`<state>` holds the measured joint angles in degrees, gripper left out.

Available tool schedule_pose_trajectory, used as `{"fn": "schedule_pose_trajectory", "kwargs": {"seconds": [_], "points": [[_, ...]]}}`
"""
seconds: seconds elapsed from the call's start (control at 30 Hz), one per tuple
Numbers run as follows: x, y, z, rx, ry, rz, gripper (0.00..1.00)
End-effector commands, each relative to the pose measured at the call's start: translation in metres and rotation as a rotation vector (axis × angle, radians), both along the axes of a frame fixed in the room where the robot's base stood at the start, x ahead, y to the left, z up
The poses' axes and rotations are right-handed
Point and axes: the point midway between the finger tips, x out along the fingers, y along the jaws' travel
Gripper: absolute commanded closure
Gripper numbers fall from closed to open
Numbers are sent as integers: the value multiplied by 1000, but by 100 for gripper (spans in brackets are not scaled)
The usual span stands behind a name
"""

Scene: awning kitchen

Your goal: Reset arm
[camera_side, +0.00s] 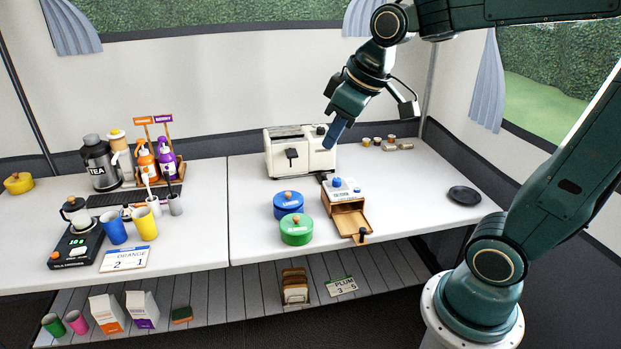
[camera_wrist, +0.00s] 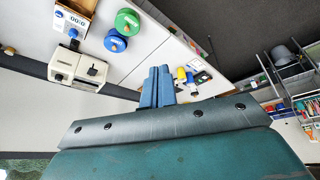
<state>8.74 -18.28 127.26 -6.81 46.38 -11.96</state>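My gripper (camera_side: 330,143) is raised in the air in front of the white toaster (camera_side: 290,152), above the right-hand table, and appears clear of everything. Its blue fingers lie side by side with no visible gap in the wrist view (camera_wrist: 158,72), and nothing shows between them. The arm reaches in from the right, bent down at the wrist.
Below the gripper stand a wooden box (camera_side: 345,195) with its drawer open, a blue canister (camera_side: 288,204) and a green canister (camera_side: 296,229). A dark plate (camera_side: 464,195) and small jars (camera_side: 378,141) are to the right.

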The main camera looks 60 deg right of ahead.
Motion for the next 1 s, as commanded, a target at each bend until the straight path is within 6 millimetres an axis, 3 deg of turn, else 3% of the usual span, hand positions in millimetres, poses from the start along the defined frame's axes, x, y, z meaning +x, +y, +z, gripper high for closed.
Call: {"fn": "schedule_pose_trajectory", "kwargs": {"seconds": [0.4, 0.6, 0.8, 0.83, 1.0], "points": [[-91, 20, -6, 33, -45, -102, 100], [-115, 22, -14, 49, -54, -137, 100], [-122, 22, -18, 55, -56, -149, 100], [-122, 22, -18, 54, -56, -149, 98], [-122, 22, -17, 53, -56, -148, 67]]}}
